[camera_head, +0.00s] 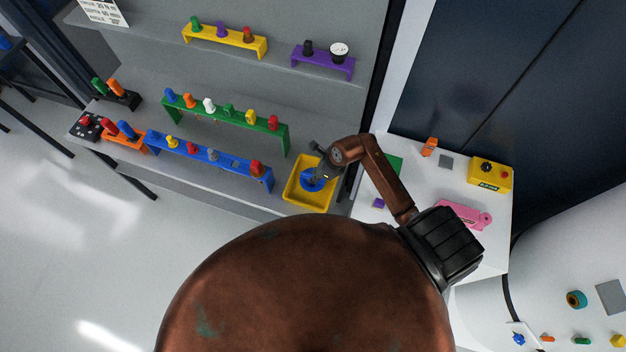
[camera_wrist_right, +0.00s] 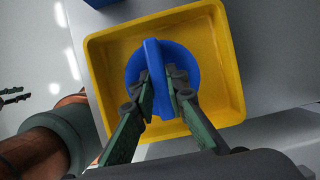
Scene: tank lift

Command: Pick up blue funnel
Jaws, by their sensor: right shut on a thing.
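The blue funnel (camera_head: 308,185) is in the yellow tray (camera_head: 293,195) at the right end of the lower shelf. In the right wrist view, the funnel (camera_wrist_right: 152,60) shows a round body and a raised blue ridge across its middle. My right gripper (camera_head: 319,173) reaches down into the tray. In the wrist view its two fingers (camera_wrist_right: 161,92) are shut on the funnel's ridge, one on each side. Whether the funnel touches the tray floor cannot be told. Dark finger-like parts at the wrist view's left edge may be my left gripper (camera_wrist_right: 15,97).
A blue rack (camera_head: 222,163) with coloured plugs stands left of the tray, with a green rack (camera_head: 190,116) behind it. To the right, a white table (camera_head: 455,262) holds a yellow button box (camera_head: 490,176) and a pink part (camera_head: 462,214). The tray walls surround the funnel.

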